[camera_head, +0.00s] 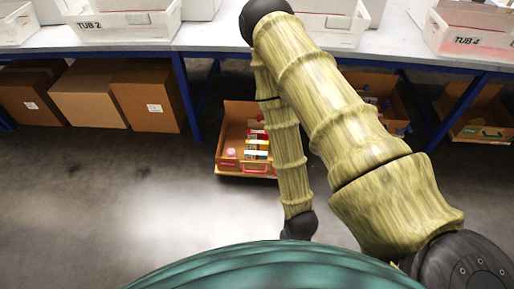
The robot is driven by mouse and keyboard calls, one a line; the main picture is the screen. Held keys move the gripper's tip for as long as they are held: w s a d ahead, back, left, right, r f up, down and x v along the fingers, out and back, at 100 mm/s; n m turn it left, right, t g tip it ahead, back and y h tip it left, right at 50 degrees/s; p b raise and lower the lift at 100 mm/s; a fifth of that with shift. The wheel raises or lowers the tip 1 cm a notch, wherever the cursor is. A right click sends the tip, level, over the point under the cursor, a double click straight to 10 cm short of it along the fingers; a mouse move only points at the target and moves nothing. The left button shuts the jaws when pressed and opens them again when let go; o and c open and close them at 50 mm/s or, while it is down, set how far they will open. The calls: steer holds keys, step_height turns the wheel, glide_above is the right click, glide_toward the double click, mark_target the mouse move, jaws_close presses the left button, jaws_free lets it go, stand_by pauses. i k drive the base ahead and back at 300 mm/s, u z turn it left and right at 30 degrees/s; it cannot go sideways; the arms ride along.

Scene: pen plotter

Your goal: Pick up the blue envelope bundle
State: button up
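I cannot make out a blue envelope bundle for certain. Small items in red, white, yellow and dark colours (257,146) sit in an open cardboard box under the table, but they are too small to name. My bamboo-patterned arm rises from the lower right, bends at the top and comes down to a black joint near the bottom middle. My gripper does not show; the teal curved surface at the bottom edge may hide it. My arm also hides part of the table and the space below it.
White tubs stand on a long table (212,36) with blue legs, among them TUB 2 (125,26) and TUB 4 (467,40). Closed brown cartons (147,104) stand below at left. Open boxes with small items lie below at right. The left grey floor (110,190) is clear.

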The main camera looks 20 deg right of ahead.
mark_target(258, 155)
steer(key=z, duration=1.45)
steer(key=i, duration=1.3)
steer(key=u, duration=1.7)
